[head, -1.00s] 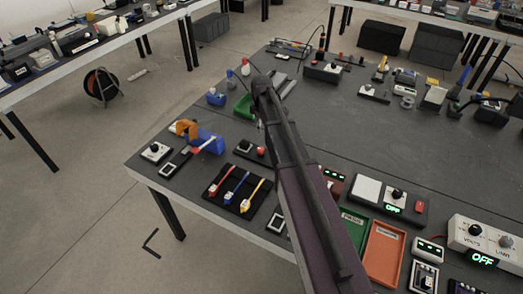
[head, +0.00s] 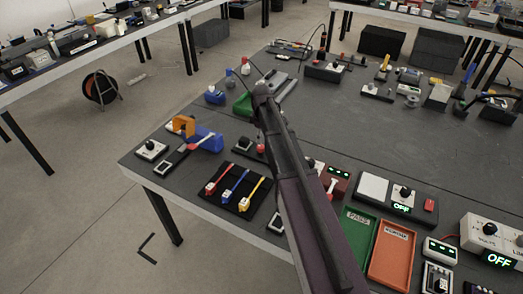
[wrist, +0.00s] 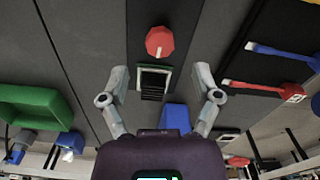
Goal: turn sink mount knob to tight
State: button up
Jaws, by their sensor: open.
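A red, many-sided knob (wrist: 160,41) sits on a dark narrow base in the wrist view, with a square pale-framed part holding black fins (wrist: 153,83) beside it. I take this to be the sink mount. In the head view the red knob (head: 261,148) shows at the edge of my arm, which hides part of the mount. My gripper (wrist: 161,78) is open and empty in the wrist view. Its fingers are spread either side of the finned part, with the knob beyond the tips. No contact shows. The gripper cannot be made out in the head view.
A black tray (head: 223,199) with red, blue and yellow tools lies close by. A green bin (head: 243,105) and a blue holder (head: 207,139) stand near the mount. Green and orange trays (head: 391,254) lie at the right.

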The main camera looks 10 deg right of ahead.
aim_at(261, 147)
jog(key=shift+f+b, duration=2.5)
jog(key=shift+f, duration=0.3)
jog(key=shift+c, duration=0.2)
grip_shut()
